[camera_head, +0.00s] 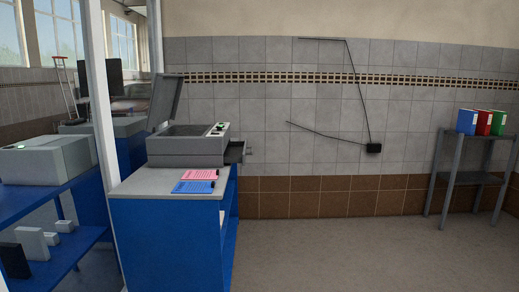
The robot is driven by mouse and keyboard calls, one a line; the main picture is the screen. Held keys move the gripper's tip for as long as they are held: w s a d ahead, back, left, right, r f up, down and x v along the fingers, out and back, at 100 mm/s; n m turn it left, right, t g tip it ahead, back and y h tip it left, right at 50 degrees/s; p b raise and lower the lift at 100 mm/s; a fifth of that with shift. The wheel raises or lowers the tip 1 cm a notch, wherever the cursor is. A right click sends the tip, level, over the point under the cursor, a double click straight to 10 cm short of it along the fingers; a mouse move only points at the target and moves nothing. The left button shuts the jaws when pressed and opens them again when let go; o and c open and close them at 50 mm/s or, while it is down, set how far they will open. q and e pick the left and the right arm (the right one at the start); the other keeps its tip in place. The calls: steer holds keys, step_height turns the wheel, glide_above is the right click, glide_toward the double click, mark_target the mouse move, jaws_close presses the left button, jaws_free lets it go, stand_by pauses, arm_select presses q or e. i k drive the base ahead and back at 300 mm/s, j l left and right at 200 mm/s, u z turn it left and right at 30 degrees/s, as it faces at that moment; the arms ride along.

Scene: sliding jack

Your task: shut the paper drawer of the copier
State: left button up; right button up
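The grey copier (187,158) stands on a grey-topped blue cabinet, with its lid (168,100) raised. Its dark paper drawer (235,153) sticks out from the right side, and a small light knob or handle (249,151) shows at its outer end. The drawer is pulled out to the right; its inside is too small to make out. Neither of my grippers is in view.
Pink (200,174) and blue (194,187) sheets or clipboards lie on the cabinet top (150,183) in front of the copier. A shelf (463,178) with coloured binders stands far right. The floor (340,255) between is clear. A white post (101,110) rises left.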

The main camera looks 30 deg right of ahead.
mark_target(235, 151)
steer(key=i+l+z, duration=0.15)
steer(key=i+l, duration=0.55)
steer(key=l, duration=0.25)
steer(key=i+l+z, duration=0.15)
steer(key=i+l, duration=0.65)
steer(key=l, duration=0.1)
